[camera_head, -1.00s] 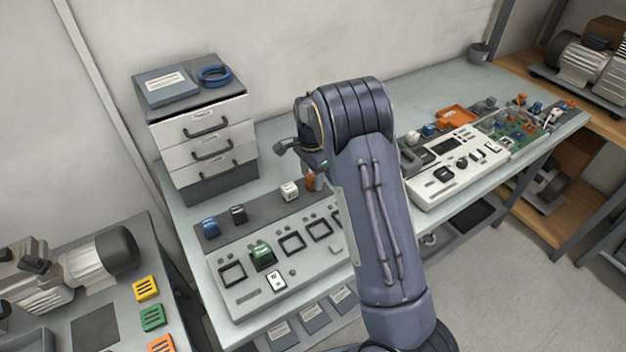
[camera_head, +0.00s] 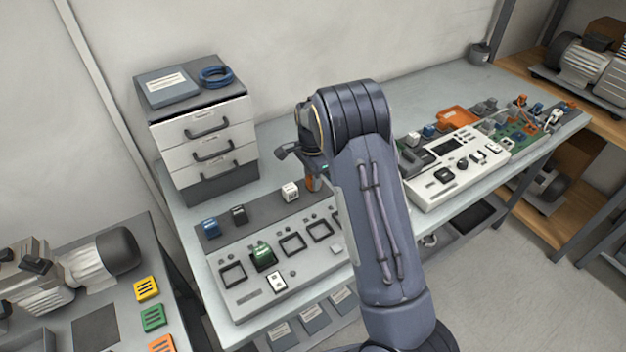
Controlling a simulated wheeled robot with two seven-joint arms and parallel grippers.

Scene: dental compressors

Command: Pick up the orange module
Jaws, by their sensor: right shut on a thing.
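The orange module (camera_head: 311,184) stands at the back of the panel, right of a white module (camera_head: 290,191); my right arm hides most of it. My right gripper (camera_head: 319,174) is at the orange module, shut on it; the fingers are mostly hidden behind my forearm. I cannot tell whether the module is clear of the surface. My left gripper is not in view.
Blue (camera_head: 211,227) and black (camera_head: 239,214) modules stand left on the dark strip. A green module (camera_head: 263,256) sits in the panel (camera_head: 250,299). A drawer unit (camera_head: 205,150) stands behind left. A white control box (camera_head: 455,168) is at right.

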